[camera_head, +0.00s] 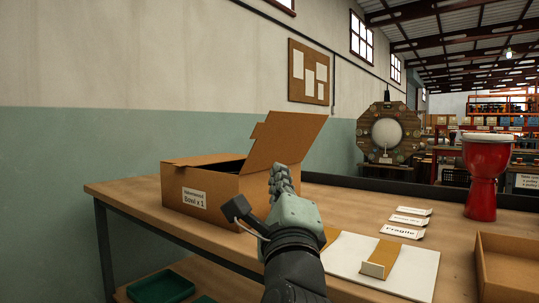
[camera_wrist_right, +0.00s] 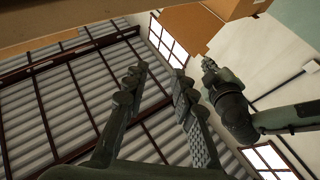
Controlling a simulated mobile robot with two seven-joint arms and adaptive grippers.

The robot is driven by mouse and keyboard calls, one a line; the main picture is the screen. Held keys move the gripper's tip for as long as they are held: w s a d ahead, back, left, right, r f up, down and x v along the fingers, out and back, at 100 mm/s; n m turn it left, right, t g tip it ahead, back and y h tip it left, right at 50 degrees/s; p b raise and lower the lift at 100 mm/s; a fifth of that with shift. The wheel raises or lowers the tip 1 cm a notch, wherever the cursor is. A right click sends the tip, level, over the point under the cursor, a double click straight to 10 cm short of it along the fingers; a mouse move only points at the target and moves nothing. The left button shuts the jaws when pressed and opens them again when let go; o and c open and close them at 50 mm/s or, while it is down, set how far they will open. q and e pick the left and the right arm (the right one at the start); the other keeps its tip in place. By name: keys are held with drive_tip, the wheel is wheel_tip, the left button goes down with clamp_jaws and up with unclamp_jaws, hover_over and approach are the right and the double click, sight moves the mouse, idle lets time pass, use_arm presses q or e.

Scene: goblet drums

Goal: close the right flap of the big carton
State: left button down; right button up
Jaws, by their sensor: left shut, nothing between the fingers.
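The big carton (camera_head: 208,200) stands on the table's left part with a label on its front. Its right flap (camera_head: 287,140) stands up, tilted outward to the right. Its left flap (camera_head: 200,160) lies low, and a dark strip of the opening shows beside it. My left gripper (camera_head: 283,178) is shut and empty, just in front of the carton's right side below the raised flap; I cannot tell whether it touches. It also shows in the right wrist view (camera_wrist_right: 210,68), near a piece of cardboard. My right gripper (camera_wrist_right: 158,80) is open and empty, pointing up against the roof.
The wooden table (camera_head: 130,198) also holds a white board with a brown strip (camera_head: 385,262), several cards (camera_head: 405,231), a red goblet drum (camera_head: 484,180) and an open cardboard box (camera_head: 510,265) at right. Green trays (camera_head: 160,288) sit on the lower shelf.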

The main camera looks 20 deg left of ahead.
use_arm(q)
approach(261, 131)
drive_tip(key=w+d, duration=0.1)
drive_tip(key=w, duration=0.3)
drive_tip(key=shift+w+a+r, duration=0.2)
drive_tip(key=shift+a+r, duration=0.2)
drive_tip(key=shift+a, duration=0.1)
drive_tip(key=shift+w+a+r, duration=0.15)
drive_tip(key=shift+a+r, duration=0.25)
drive_tip(key=shift+a, duration=0.1)
drive_tip(key=shift+w+a+r, duration=0.2)
drive_tip(key=shift+a+r, duration=0.1)
drive_tip(key=shift+a, duration=0.15)
